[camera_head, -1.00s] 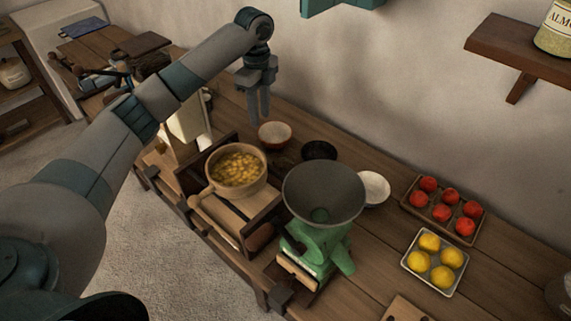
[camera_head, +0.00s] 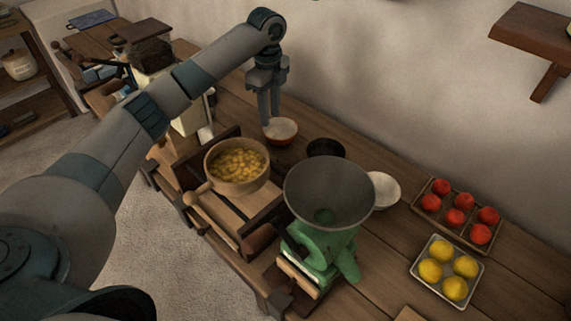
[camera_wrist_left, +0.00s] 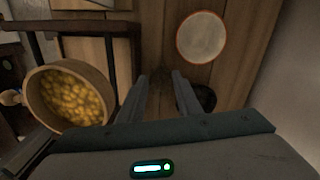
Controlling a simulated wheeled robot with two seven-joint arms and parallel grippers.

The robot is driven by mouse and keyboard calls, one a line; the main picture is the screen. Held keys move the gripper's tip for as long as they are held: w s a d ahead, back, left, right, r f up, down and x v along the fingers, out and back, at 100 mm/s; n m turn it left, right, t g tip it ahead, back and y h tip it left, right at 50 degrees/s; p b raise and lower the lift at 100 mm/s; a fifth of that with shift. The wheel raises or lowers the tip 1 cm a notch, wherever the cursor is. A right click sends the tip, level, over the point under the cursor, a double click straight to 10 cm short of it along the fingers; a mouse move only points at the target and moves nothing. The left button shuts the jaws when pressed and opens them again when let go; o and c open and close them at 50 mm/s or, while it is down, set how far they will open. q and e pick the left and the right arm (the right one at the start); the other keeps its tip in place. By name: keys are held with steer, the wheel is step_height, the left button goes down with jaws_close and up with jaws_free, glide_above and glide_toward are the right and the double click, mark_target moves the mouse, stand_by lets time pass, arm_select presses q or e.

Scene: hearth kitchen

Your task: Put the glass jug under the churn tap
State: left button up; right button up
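My left gripper (camera_head: 269,117) points down above the counter, close to a small reddish bowl with pale contents (camera_head: 285,131). In the left wrist view its two fingers (camera_wrist_left: 160,92) are apart with nothing between them. A pale, upright body (camera_head: 189,121) stands behind my left forearm; it is mostly hidden, and I cannot tell whether it is the churn. I cannot make out the glass jug or the tap in either view. My right gripper does not show.
A wooden pan of yellow pieces (camera_head: 237,165) sits on a wooden frame. A green scale with a grey pan (camera_head: 328,190), a dark bowl (camera_head: 326,147) and a white bowl (camera_head: 384,188) stand nearby. Trays of red (camera_head: 456,231) and yellow fruit (camera_head: 428,284) are at right.

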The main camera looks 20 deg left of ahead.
mark_target(273, 152)
arm_select(q)
step_height(273, 152, down, 11)
steer(key=p, duration=0.3)
steer(key=shift+f, duration=0.5)
steer(key=shift+p, duration=0.3)
steer(key=shift+d+f+p, duration=0.1)
steer(key=shift+f+p, duration=0.3)
steer(key=shift+f, duration=0.05)
steer(key=f, duration=0.2)
steer(key=f+p, duration=0.1)
steer(key=shift+w+f, duration=0.2)
steer(key=shift+f, duration=0.45)
jaws_close()
